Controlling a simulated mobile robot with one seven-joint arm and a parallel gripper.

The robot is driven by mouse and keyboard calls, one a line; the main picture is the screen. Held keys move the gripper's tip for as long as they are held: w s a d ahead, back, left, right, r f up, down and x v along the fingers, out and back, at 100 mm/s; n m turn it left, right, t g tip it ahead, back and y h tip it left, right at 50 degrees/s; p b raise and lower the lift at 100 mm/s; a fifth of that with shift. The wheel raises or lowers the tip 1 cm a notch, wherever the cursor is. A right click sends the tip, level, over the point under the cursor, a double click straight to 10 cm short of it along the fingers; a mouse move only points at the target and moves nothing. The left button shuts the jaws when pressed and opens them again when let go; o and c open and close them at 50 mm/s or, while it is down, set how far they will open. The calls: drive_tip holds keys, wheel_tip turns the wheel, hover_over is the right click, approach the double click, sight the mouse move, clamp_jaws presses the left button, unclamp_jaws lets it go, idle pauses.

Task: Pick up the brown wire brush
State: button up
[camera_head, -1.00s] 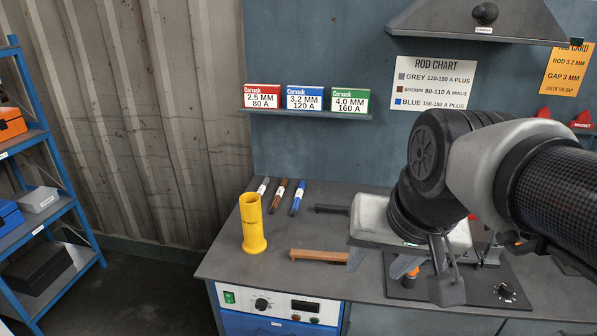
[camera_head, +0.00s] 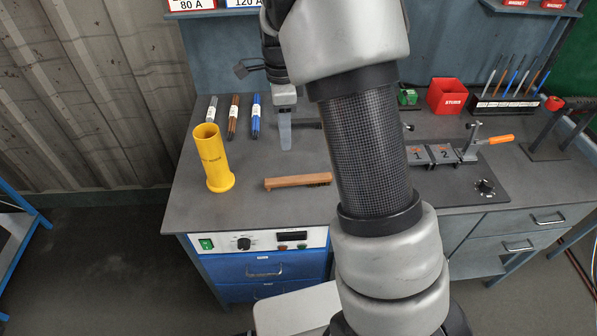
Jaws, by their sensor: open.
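The brown wire brush (camera_head: 297,181) lies flat on the grey bench top, its long brown handle running left to right. Its right end reaches close to my arm in the picture; its bristles cannot be made out. My gripper (camera_head: 285,143) hangs over the bench, up and behind the brush in the picture, with a grey finger pointing down. It is open, with nothing seen in it. It is apart from the brush.
A yellow cylinder (camera_head: 213,160) stands left of the brush. Grey (camera_head: 212,109), brown (camera_head: 233,117) and blue (camera_head: 256,115) rod bundles lie behind it. A clamp fixture (camera_head: 435,155) is on the right. Bench before the brush is clear.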

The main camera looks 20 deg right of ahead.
hover_over(289, 179)
drive_tip(key=f, duration=1.1)
drive_tip(key=shift+w+a, duration=0.25)
drive_tip(key=shift+a, duration=0.05)
drive_tip(key=shift+s+d+f+p, duration=0.1)
drive_tip(key=shift+d+f+p, duration=0.1)
drive_tip(key=shift+f, duration=1.15)
drive_tip(key=shift+s+d+f+p, duration=0.1)
drive_tip(key=shift+f+p, duration=0.05)
drive_tip(key=shift+f, duration=1.2)
drive_tip(key=c, duration=1)
clamp_jaws()
